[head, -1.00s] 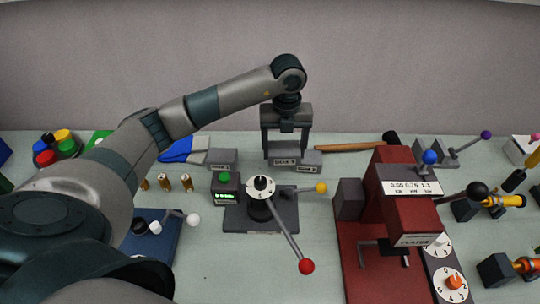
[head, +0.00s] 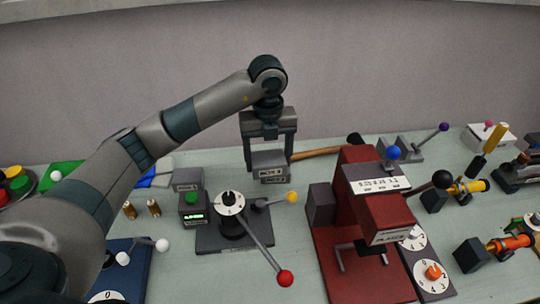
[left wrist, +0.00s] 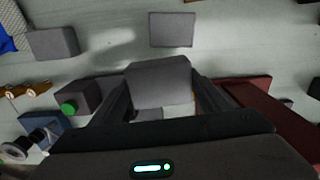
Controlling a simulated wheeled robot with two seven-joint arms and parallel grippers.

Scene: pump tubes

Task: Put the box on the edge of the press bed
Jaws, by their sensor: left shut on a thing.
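My left gripper (head: 268,148) is shut on a grey box (head: 269,160) and points straight down, behind the lever stand. The held box also shows between the fingers in the left wrist view (left wrist: 160,83). In the head view, a labelled grey box (head: 273,178) shows just under it, partly covered by it. The red press (head: 378,200) stands to the right of the gripper, and its flat red bed (head: 333,275) extends toward me. Part of the red press shows at the right in the left wrist view (left wrist: 275,112). My right gripper is not in view.
Another grey box (head: 188,180) stands to the left. The lever stand (head: 205,242) has a long red-knobbed lever reaching toward me. A dark grey block (head: 320,204) is at the press's left side. A wooden-handled hammer (head: 315,153) lies behind it.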

